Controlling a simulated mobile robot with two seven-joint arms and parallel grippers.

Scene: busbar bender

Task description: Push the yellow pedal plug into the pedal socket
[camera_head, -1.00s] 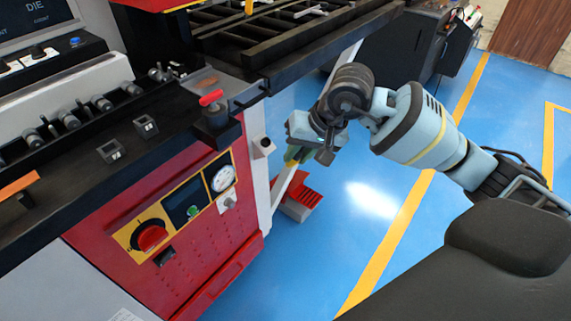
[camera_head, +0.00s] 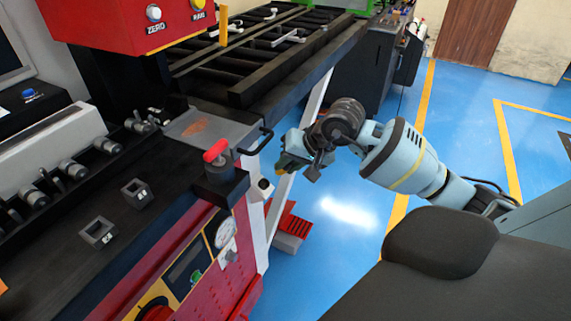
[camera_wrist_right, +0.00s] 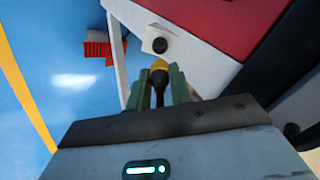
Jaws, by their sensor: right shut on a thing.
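The yellow pedal plug (camera_wrist_right: 159,65) sits between the green fingers of my right gripper (camera_wrist_right: 160,88) in the right wrist view, with its black body held between them. My right gripper (camera_head: 287,164) is shut on it. The pedal socket (camera_wrist_right: 160,45) is a dark round hole on a white box, just beyond the plug tip in the wrist view. In the head view the socket (camera_head: 264,184) is just below and left of the gripper. The plug appears apart from the socket, roughly in line with it. My left gripper is not in view.
A red foot pedal (camera_head: 290,228) stands on the blue floor beside the machine's white leg (camera_head: 279,200). The red-handled lever (camera_head: 216,152) and black handle (camera_head: 258,140) stick out near the socket. Blue floor (camera_head: 340,245) right of the machine is open.

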